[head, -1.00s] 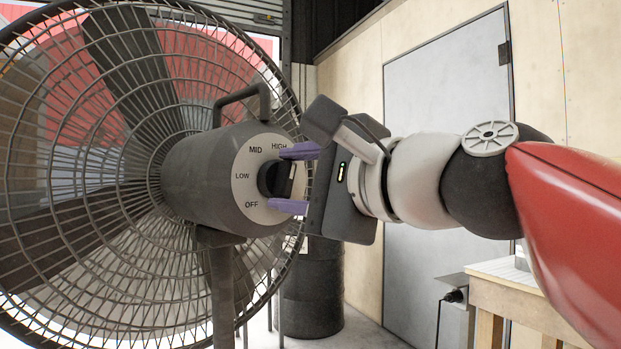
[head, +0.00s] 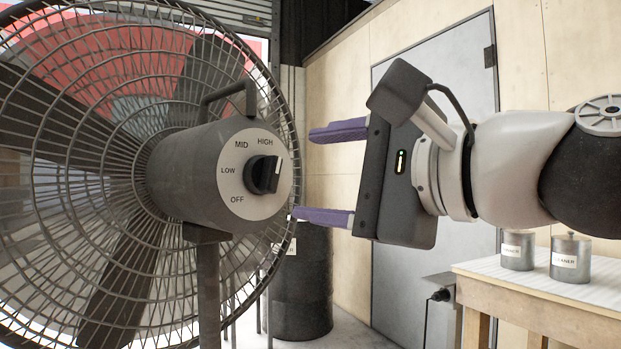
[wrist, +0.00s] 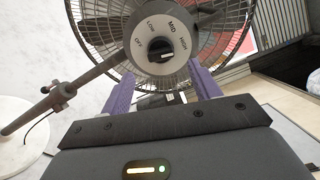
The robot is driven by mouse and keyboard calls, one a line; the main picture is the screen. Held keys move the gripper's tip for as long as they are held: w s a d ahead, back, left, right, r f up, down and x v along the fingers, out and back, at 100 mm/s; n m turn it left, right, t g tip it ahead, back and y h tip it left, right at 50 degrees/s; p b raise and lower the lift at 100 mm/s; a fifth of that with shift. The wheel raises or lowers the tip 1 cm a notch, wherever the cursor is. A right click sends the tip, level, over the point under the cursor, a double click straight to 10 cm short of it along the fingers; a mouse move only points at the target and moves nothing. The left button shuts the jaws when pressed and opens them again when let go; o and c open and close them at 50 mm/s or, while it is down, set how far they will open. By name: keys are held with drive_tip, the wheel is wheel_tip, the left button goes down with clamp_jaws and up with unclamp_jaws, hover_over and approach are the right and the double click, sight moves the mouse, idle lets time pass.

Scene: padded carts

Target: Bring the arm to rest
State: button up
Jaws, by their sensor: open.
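My gripper (head: 332,173) is open and empty, its purple fingers apart and pointing left toward the fan. It is clear of the black knob (head: 264,174), which sits on the round white dial (head: 237,192) of the large fan (head: 180,175). The dial reads OFF, LOW, MID and HIGH. The knob's white mark points up and to the right, just past the HIGH label. In the wrist view my gripper (wrist: 160,92) faces the dial, with the knob (wrist: 161,49) beyond the fingertips and between them.
A wooden table (head: 540,283) at lower right bears two metal canisters (head: 571,257). A dark drum (head: 302,285) stands behind the fan. A grey door (head: 385,265) and plywood wall are behind my arm. Free air lies between my gripper and the dial.

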drive_tip(key=shift+s+d, duration=0.35)
drive_tip(key=w+d+f+n+h, duration=0.1)
drive_tip(key=d+f+h, duration=0.1)
drive_tip(key=f, duration=0.5)
drive_tip(key=w+d+f+n+g+h, duration=0.1)
drive_tip(key=d+f+n+h, duration=0.15)
drive_tip(key=f, duration=0.45)
drive_tip(key=w+d+f+n+h, duration=0.1)
drive_tip(key=w+f+h, duration=0.15)
drive_tip(key=f, duration=0.45)
drive_tip(key=s+d+f+n+g+h, duration=0.1)
drive_tip(key=s+d+f+n+h, duration=0.1)
drive_tip(key=f, duration=0.6)
drive_tip(key=s+d+f+n+g+h, duration=0.2)
drive_tip(key=d+f, duration=0.3)
drive_tip(key=f, duration=0.3)
drive_tip(key=s+d+f+n+g+h, duration=0.1)
drive_tip(key=s+d+f+n+h, duration=0.1)
drive_tip(key=f, duration=0.7)
drive_tip(key=shift+s+d+g+h, duration=0.4)
drive_tip(key=shift+s+d+h, duration=0.1)
drive_tip(key=shift+s+d, duration=0.55)
drive_tip(key=shift+a+n, duration=0.1)
drive_tip(key=shift+n, duration=0.15)
